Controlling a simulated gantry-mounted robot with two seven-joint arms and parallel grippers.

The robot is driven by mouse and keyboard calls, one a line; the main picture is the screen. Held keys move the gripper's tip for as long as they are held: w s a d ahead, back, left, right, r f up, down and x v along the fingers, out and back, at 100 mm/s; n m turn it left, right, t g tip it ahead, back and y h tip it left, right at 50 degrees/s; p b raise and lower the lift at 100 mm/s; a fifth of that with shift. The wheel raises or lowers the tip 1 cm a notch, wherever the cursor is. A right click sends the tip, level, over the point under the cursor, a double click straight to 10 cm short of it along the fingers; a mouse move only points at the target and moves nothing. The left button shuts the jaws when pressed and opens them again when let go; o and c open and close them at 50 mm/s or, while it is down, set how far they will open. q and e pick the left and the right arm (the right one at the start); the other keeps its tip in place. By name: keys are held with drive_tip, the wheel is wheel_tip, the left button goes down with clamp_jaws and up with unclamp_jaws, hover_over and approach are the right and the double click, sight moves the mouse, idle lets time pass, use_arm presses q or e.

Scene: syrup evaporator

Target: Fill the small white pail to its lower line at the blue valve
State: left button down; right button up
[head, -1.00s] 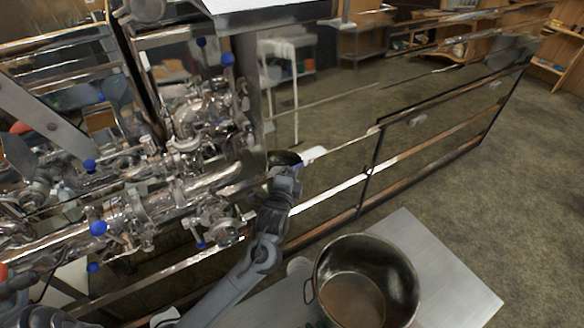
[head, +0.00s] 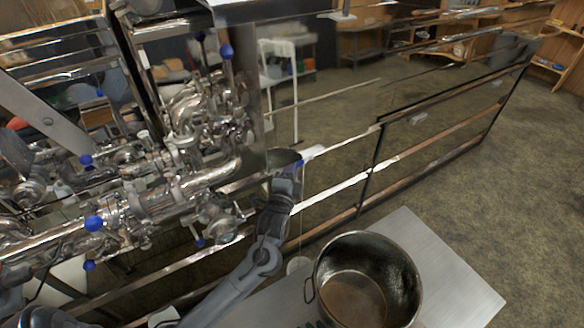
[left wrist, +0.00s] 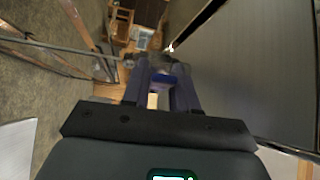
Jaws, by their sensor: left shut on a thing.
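My left gripper (head: 290,163) is at the end of the arm that rises from the bottom of the head view, right of the steel pipework. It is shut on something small. In the left wrist view a blue piece (left wrist: 166,80) and a pale strip (left wrist: 152,101) show between the fingers; I cannot tell what they belong to. Several blue knobs (head: 93,223) sit on the pipework (head: 150,205), left of the gripper. My right gripper is not in view.
A large dark metal pot (head: 402,275) stands on a grey metal table (head: 455,280) at the bottom. A metal-framed rail (head: 440,150) runs behind it towards the upper right. Another white object (head: 163,317) is at the bottom left. Open floor lies at the right.

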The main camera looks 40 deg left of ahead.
use_arm(q)
drive_tip(key=shift+w+d+f+n+t+y+b, duration=0.1)
drive_tip(key=shift+w+f+n+t+y+b, duration=0.15)
drive_tip(key=shift+f+n+y+b, duration=0.5)
drive_tip(key=shift+w+f+n+t+y+b, duration=0.15)
drive_tip(key=shift+n+t+y+b, duration=0.25)
drive_tip(key=shift+n+b, duration=0.6)
drive_tip(key=shift+w+d+f+n+t+y+b, duration=0.2)
drive_tip(key=shift+f+n+y+b, duration=0.4)
drive_tip(key=shift+b, duration=0.4)
drive_tip(key=shift+a+r+n, duration=0.1)
drive_tip(key=shift+a+n, duration=0.05)
drive_tip(key=shift+n, duration=0.1)
drive_tip(key=c, duration=1)
unclamp_jaws()
drive_tip(key=shift+o, duration=0.2)
drive_tip(key=shift+r, duration=0.1)
